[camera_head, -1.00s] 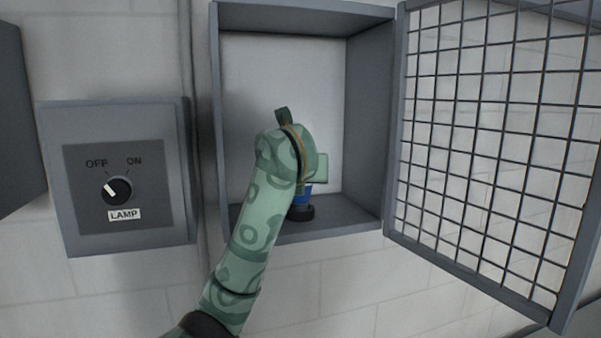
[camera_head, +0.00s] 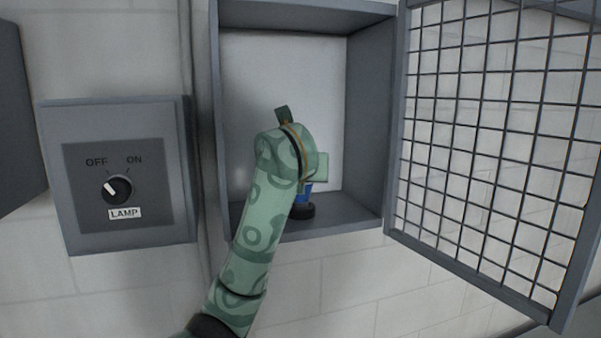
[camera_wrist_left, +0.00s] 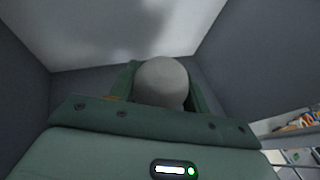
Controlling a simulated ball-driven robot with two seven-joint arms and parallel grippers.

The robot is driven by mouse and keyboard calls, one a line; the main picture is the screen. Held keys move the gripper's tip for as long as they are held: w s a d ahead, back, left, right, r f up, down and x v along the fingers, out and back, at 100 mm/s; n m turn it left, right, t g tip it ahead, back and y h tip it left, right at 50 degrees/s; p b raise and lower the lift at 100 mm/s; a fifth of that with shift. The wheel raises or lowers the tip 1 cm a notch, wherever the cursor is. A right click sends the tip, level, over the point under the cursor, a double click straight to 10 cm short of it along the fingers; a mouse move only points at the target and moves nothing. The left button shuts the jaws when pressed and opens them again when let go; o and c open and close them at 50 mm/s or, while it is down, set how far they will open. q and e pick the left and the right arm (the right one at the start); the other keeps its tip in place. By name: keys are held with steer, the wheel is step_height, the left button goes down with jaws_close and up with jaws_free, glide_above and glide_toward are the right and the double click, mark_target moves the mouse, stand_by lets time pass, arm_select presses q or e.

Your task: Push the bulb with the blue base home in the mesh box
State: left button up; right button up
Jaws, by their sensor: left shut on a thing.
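The bulb's blue base (camera_head: 305,192) shows under my left gripper in the head view, just above a dark round socket (camera_head: 303,211) on the mesh box's floor. The base looks upright, but I cannot tell how deep it sits in the socket. In the left wrist view the bulb's pale round glass (camera_wrist_left: 162,80) is between the green fingers. My left gripper (camera_wrist_left: 161,92) is shut on the bulb; its wrist and arm hide most of it in the head view. The mesh box (camera_head: 366,120) is open. My right gripper is not in view.
The mesh door (camera_head: 394,120) stands swung open to the right of the box. A grey switch panel (camera_head: 160,225) marked LAMP is on the wall at left, its black knob (camera_head: 117,188) turned toward OFF. The box's side walls stand on both sides of my gripper.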

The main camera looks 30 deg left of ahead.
arm_select(q)
steer(key=shift+f+b, duration=0.35)
steer(key=shift+f, duration=0.05)
stand_by(0.9)
steer(key=shift+o, duration=0.2)
steer(key=shift+d+f, duration=0.1)
steer(key=shift+f, duration=0.2)
steer(key=o, duration=0.8)
steer(key=shift+o, duration=1.3)
steer(key=shift+r, duration=0.1)
steer(key=o, duration=0.6)
steer(key=shift+c, duration=0.2)
steer(key=shift+r, duration=0.1)
